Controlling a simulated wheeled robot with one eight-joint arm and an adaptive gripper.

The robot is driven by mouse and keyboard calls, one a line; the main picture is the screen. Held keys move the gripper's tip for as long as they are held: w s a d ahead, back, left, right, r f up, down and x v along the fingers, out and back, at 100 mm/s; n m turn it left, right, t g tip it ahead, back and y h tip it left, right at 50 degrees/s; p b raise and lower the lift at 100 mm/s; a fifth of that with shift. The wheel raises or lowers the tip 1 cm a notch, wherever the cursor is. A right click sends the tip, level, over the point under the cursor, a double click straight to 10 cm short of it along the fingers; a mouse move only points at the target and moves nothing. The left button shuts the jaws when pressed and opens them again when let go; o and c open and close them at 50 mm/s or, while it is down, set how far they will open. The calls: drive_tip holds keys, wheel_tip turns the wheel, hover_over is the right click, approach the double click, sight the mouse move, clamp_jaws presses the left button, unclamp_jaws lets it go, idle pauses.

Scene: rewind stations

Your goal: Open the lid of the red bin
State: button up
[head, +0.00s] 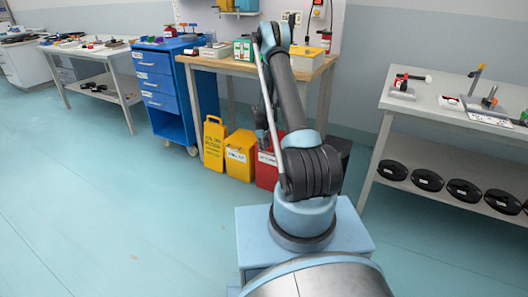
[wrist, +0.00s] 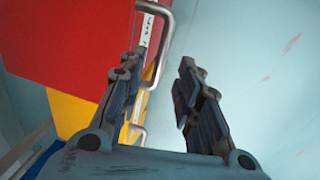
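The red bin (head: 266,173) stands on the floor before the wooden workbench in the head view, partly hidden behind my arm. In the wrist view the red bin (wrist: 75,45) fills the upper left, with a silver bar handle (wrist: 164,40) and a white label strip (wrist: 148,28) on it. My gripper (wrist: 158,66) is open, its two dark fingers apart with nothing held. The handle shows beside the left finger, in the gap between the fingers; contact cannot be told. The lid's state is not clear in either view.
A yellow bin (head: 240,156) stands left of the red one, with a yellow floor sign (head: 214,143) and blue drawer cabinet (head: 165,88) further left. The workbench (head: 225,67) is behind. A grey table (head: 440,110) with black spools below is right. The floor at left is clear.

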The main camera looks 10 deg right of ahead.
drive_tip(key=shift+w+d+f, duration=0.1)
drive_tip(key=shift+w+f, duration=0.05)
drive_tip(key=shift+f, duration=0.6)
drive_tip(key=shift+w+d+f, duration=0.1)
drive_tip(key=shift+f, duration=0.65)
clamp_jaws()
